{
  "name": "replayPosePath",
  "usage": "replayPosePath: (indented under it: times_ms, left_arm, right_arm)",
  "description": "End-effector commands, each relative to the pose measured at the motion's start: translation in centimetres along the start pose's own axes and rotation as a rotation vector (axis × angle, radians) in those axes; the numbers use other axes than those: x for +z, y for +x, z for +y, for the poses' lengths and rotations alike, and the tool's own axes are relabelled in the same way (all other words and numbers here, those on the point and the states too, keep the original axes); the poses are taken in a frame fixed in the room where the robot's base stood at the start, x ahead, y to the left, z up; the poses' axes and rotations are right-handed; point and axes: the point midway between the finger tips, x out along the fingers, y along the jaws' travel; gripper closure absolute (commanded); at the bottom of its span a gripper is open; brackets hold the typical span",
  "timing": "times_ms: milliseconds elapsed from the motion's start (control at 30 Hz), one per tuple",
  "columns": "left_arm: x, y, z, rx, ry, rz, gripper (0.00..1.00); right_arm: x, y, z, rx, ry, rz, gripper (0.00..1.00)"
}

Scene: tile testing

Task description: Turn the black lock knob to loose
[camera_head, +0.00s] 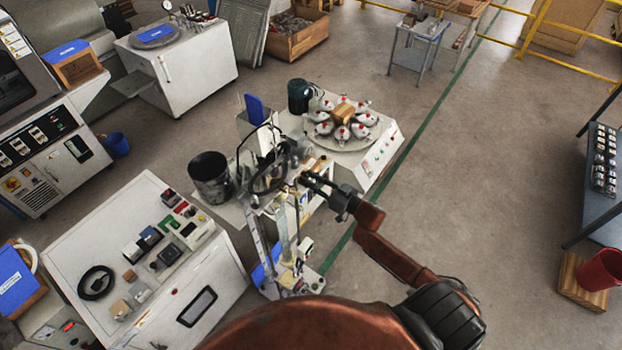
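A testing stand with a black handwheel (268,178) and a tall light metal frame (286,225) stands near the middle of the head view. My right gripper (303,180) reaches in from the right, with its dark fingertips close to the stand's upper part, just right of the handwheel. Two finger prongs show, but at this size I cannot tell whether they are apart or shut on something. I cannot make out the black lock knob among the dark parts at the fingertips. I cannot tell whether the fingers touch the stand. My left gripper is not in view.
A white machine with a round plate of several grey-and-red pieces (342,128) stands just behind the stand. A black bucket (210,177) is to the left, and a white control bench (150,265) is at lower left.

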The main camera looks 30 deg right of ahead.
Motion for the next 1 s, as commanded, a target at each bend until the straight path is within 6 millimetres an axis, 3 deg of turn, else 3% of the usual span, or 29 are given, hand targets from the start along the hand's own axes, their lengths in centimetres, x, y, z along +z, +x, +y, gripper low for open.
replayPosePath:
  times_ms: [300,667,1000]
  left_arm:
    - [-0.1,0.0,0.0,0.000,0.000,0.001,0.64]
    - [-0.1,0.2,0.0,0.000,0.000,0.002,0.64]
    - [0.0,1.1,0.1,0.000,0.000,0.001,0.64]
  right_arm:
    - [0.0,0.0,0.0,0.001,0.000,0.000,1.00]
    - [0.0,-0.1,0.1,0.002,-0.046,0.002,1.00]
    - [0.1,0.0,0.2,0.001,-0.280,0.009,1.00]
